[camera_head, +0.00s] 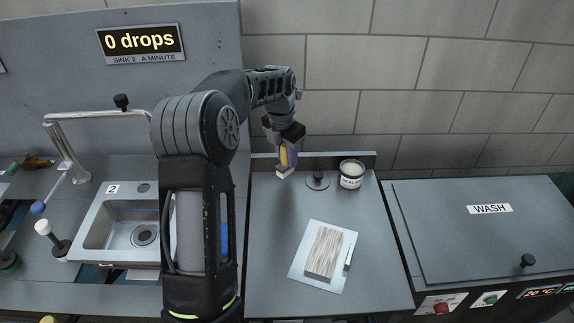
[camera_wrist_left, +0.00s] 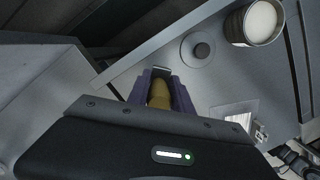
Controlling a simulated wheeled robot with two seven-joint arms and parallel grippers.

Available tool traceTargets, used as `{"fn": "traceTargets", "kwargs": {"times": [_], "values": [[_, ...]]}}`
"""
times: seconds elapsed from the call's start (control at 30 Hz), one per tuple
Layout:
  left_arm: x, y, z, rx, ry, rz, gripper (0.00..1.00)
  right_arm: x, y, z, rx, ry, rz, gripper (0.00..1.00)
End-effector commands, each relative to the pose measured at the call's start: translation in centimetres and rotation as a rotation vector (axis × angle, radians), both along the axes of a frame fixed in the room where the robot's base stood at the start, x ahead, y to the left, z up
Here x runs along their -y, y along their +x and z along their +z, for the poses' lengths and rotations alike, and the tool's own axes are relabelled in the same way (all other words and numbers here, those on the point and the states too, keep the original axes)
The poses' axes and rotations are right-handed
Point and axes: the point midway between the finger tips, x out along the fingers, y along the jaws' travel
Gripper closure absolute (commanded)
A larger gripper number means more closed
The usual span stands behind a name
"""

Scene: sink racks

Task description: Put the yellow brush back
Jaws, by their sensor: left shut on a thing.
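The yellow brush (camera_head: 284,158) is in my left gripper (camera_head: 285,150), near the back of the counter. The jaws are shut on its yellow handle, and a pale head shows below them. In the left wrist view the yellow handle (camera_wrist_left: 159,95) lies between the jaws of the left gripper (camera_wrist_left: 162,90). A small round grey base with a dark knob (camera_head: 317,181) stands just right of the brush. Whether the brush touches the counter I cannot tell. My right gripper is in neither view.
A labelled tin with pale contents (camera_head: 351,175) stands right of the knobbed base. A white sheet with a ridged pale block (camera_head: 324,252) lies nearer the front. Sink 2 (camera_head: 140,232) is at left, the WASH unit (camera_head: 455,235) at right. A low ledge (camera_head: 330,157) runs behind.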

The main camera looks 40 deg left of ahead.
Motion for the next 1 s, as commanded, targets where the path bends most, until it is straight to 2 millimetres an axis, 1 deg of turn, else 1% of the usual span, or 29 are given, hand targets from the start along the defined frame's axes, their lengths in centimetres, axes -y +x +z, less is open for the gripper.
{"fn": "traceTargets", "kwargs": {"times": [0.2,0.3,0.67,0.7,0.93,0.97,1.0], "values": [[0.0,-0.1,-2.6,-0.004,-0.002,0.001,1.0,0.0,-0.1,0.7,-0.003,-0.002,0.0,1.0],[0.0,-0.1,-3.5,-0.002,-0.002,0.0,1.0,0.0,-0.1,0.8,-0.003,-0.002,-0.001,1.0],[0.0,0.0,-4.0,-0.001,-0.001,0.0,1.0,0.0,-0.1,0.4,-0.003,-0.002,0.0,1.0],[0.0,-0.1,-4.0,-0.001,-0.001,0.0,0.73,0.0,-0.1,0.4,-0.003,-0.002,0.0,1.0],[0.0,-0.1,-3.9,-0.001,-0.001,0.0,0.54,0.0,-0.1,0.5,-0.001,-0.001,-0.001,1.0],[0.0,-0.1,-3.9,-0.001,-0.001,0.0,0.52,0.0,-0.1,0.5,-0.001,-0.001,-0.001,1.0],[0.0,-0.1,-3.9,-0.001,-0.001,0.0,0.52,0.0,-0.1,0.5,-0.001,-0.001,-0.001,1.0]]}}
